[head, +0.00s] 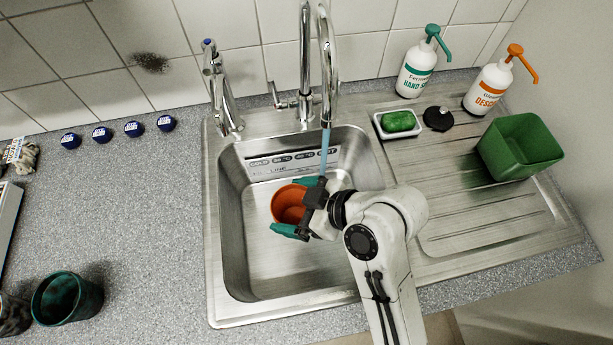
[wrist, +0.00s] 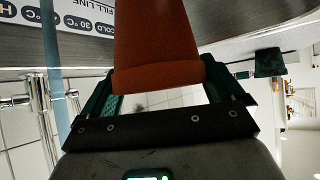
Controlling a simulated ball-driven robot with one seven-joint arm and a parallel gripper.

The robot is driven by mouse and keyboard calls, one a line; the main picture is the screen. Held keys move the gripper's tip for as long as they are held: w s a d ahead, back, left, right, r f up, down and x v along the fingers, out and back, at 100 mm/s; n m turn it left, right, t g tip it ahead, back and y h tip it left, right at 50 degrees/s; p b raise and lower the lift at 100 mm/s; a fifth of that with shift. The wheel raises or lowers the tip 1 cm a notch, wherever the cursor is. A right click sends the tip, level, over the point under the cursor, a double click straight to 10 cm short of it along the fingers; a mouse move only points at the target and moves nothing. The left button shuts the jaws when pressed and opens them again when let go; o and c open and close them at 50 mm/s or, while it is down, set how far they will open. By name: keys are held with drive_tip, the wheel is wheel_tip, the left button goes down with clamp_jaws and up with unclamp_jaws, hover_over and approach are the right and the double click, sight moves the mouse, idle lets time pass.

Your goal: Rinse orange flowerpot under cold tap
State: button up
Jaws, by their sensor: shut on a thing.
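The orange flowerpot (head: 288,204) is in the sink basin area, held by my gripper (head: 296,207), whose teal fingers sit on either side of it. In the wrist view the pot (wrist: 158,50) fills the space between the fingers (wrist: 160,88). A bluish water stream (head: 324,153) runs down from the tall curved tap (head: 327,60) over the sink. In the head view its lower end passes behind or beside my gripper. I cannot tell whether it meets the pot. In the wrist view the stream (wrist: 55,75) passes left of the pot, apart from it in the picture.
The steel sink (head: 240,275) has a temperature label strip (head: 292,162) on its back wall. A second tap (head: 222,90) stands at the back left. On the drainer are a green container (head: 520,147), soap dish (head: 399,123) and black stopper (head: 438,118). Two pump bottles stand behind.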

drive_tip(key=s+r+p, duration=0.1)
drive_tip(key=p, duration=0.1)
drive_tip(key=s+a+r+p, duration=0.1)
drive_tip(key=s+r, duration=0.1)
drive_tip(key=shift+s+a+r+p, duration=0.1)
drive_tip(key=shift+s+p, duration=0.05)
drive_tip(key=shift+p, duration=0.25)
drive_tip(key=shift+s+a+r+p, duration=0.25)
drive_tip(key=shift+s+r+p, duration=0.2)
drive_tip(key=shift+s, duration=0.25)
drive_tip(key=shift+f, duration=0.1)
idle(0.3)
